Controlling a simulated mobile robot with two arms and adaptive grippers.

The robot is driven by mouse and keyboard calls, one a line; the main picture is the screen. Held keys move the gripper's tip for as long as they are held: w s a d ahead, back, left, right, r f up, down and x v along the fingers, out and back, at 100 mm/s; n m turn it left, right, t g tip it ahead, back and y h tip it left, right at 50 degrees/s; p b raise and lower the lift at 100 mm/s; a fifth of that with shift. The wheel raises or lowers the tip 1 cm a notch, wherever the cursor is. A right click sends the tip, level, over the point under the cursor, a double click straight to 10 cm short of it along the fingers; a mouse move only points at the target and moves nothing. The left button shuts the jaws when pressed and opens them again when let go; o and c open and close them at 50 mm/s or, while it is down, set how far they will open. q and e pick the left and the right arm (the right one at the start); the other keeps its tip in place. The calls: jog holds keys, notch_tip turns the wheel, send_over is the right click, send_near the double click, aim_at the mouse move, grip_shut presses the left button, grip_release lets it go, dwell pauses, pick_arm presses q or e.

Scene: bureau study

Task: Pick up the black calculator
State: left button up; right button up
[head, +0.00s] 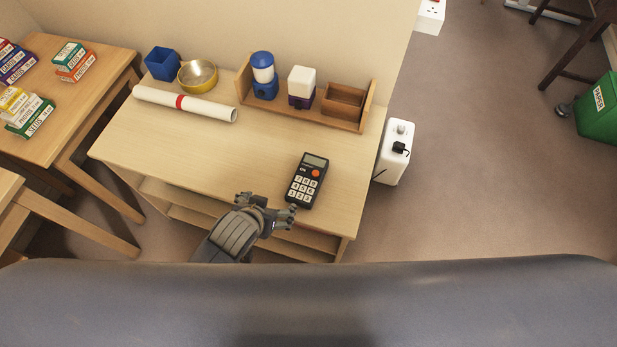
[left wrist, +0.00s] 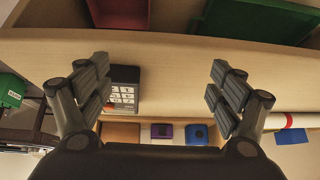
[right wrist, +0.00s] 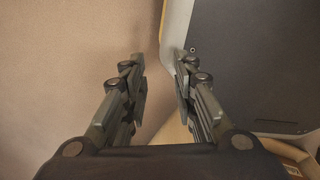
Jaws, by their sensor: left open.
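The black calculator (head: 308,181) lies on the light wooden desk (head: 240,152), near its front right part. It has a grey display, an orange round button and white keys. My left gripper (head: 272,211) is at the desk's front edge, just left of and in front of the calculator, open and empty. In the left wrist view the calculator (left wrist: 124,76) shows close to the left finger of the open gripper (left wrist: 161,90), partly hidden by that finger. My right gripper (right wrist: 160,80) shows only in the right wrist view, with its fingers apart and nothing between them.
At the back of the desk are a blue cup (head: 161,64), a brass bowl (head: 198,76), a rolled paper (head: 185,103) and a wooden rack (head: 321,105) with blue and white containers. A white canister (head: 393,155) stands right of the desk. The desk middle is clear.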

pick_arm(q)
jog(key=t+h, duration=0.2)
send_near(307, 178)
jog(key=s+r, duration=0.1)
jog(key=shift+m, duration=0.4)
jog(key=x, duration=1)
jog(key=shift+a+f+b, duration=0.1)
jog(key=shift+a+b, duration=0.05)
jog(key=shift+b, duration=0.25)
jog(key=c, duration=1.2)
